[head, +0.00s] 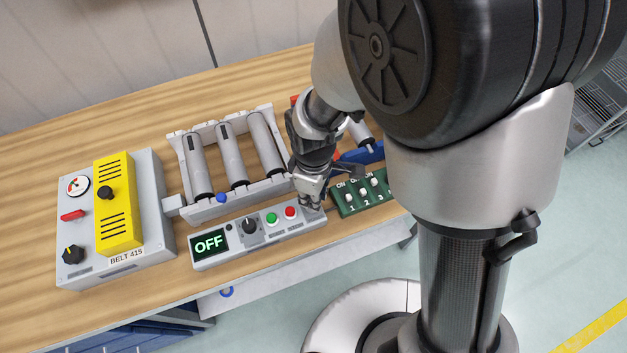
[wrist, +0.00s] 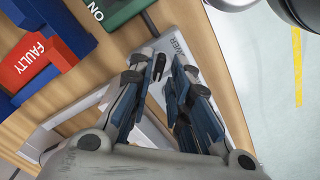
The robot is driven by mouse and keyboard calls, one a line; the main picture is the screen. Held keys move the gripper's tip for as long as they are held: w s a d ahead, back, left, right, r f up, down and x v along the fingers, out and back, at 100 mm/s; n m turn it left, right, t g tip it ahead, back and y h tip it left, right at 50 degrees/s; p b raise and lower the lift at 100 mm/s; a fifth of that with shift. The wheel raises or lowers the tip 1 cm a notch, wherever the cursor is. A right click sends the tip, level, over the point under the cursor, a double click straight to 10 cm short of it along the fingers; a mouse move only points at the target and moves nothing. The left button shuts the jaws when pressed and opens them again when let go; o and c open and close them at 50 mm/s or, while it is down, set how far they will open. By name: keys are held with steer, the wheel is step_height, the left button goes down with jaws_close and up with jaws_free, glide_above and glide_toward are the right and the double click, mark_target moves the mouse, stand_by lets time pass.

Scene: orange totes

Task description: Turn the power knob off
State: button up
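A long grey control panel (head: 262,239) lies near the table's front edge. Its display (head: 209,243) reads OFF. A black knob (head: 249,226) stands right of the display, then a green button and a red button. My gripper (head: 312,204) points down at the panel's right end and covers that part. In the wrist view the panel (wrist: 173,36) carries a label ending in "WER", close to the fingertips (wrist: 166,68). A narrow gap shows between the fingers.
A green switch block (head: 362,195) stands just right of my gripper. Grey rollers (head: 232,158) lie behind the panel. A grey box (head: 145,207) with a yellow cover (head: 118,205) is at left. Red "FAULTY" and blue parts (wrist: 33,60) are nearby.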

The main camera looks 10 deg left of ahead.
step_height(320, 180, up, 10)
steer(key=shift+f, duration=0.25)
stand_by(0.3)
steer(key=s+d+r+m+t, duration=0.2)
steer(key=s+d+r+m, duration=0.2)
steer(key=d+r+m, duration=0.3)
steer(key=s+d+r+m+t, duration=0.2)
steer(key=s+d+r+m, duration=0.3)
steer(key=d, duration=0.8)
step_height(320, 180, up, 2)
steer(key=m, duration=0.3)
steer(key=shift+r+t, duration=0.25)
steer(key=shift+t, duration=0.05)
steer(key=shift+d, duration=0.1)
